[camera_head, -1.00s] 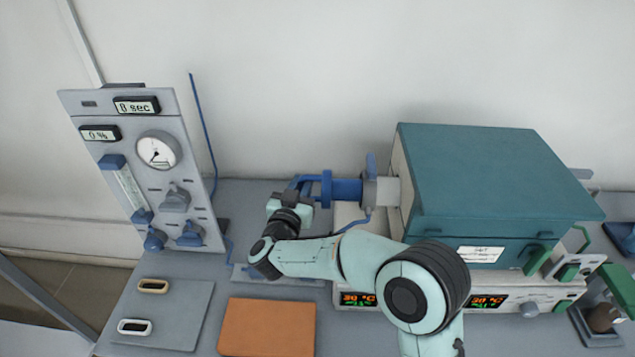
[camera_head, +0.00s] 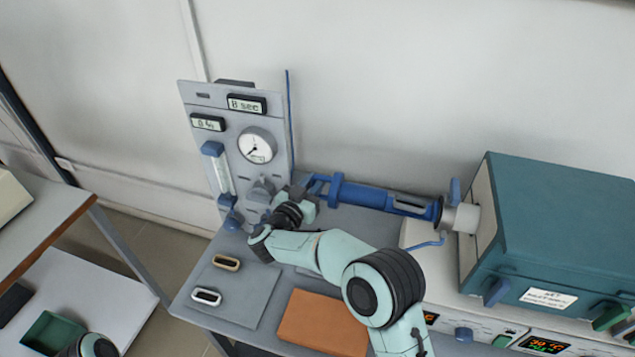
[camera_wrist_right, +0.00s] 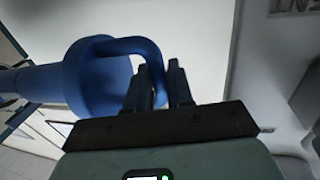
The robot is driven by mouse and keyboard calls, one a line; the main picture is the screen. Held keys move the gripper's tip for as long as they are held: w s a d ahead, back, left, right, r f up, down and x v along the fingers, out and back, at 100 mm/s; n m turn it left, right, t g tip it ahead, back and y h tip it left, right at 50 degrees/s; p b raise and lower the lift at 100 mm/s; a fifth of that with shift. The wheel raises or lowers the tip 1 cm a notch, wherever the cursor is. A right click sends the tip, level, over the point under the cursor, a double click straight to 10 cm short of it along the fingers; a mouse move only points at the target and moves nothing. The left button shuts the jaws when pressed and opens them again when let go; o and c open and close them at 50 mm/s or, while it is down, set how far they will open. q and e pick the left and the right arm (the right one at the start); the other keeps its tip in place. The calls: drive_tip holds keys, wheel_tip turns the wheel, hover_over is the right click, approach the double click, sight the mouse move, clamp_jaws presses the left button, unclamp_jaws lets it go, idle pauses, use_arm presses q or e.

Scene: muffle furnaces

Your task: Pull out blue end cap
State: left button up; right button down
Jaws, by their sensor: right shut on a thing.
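The blue end cap (camera_head: 336,190) is a long blue piece with a disc and a loop handle at its left end. Its slotted right part reaches the metal mouth (camera_head: 460,218) of the tube on the teal furnace (camera_head: 572,225). Most of its length lies outside; whether its tip is still inside is unclear. My right gripper (camera_head: 304,194) is at the handle, left of the disc. In the right wrist view the gripper (camera_wrist_right: 163,85) is shut on the handle of the blue end cap (camera_wrist_right: 100,78).
A grey gauge panel (camera_head: 216,130) stands close behind and left of my right gripper. An orange block (camera_head: 323,322) and a grey plate (camera_head: 238,302) lie on the table in front. Furnace controls with displays are at the lower right.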

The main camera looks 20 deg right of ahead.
drive_tip(key=c, duration=1.2)
unclamp_jaws()
drive_tip(key=shift+o, duration=0.2)
use_arm(q)
drive_tip(key=shift+s+f+b, duration=0.3)
drive_tip(key=shift+f+b, duration=0.25)
drive_tip(key=shift+f, duration=0.05)
drive_tip(key=shift+s+f+b, duration=0.25)
drive_tip(key=shift+f+b, duration=0.3)
use_arm(e)
drive_tip(key=v, duration=1.3)
drive_tip(key=shift+s, duration=0.25)
drive_tip(key=shift+a, duration=0.15)
use_arm(q)
drive_tip(key=shift+s, duration=0.1)
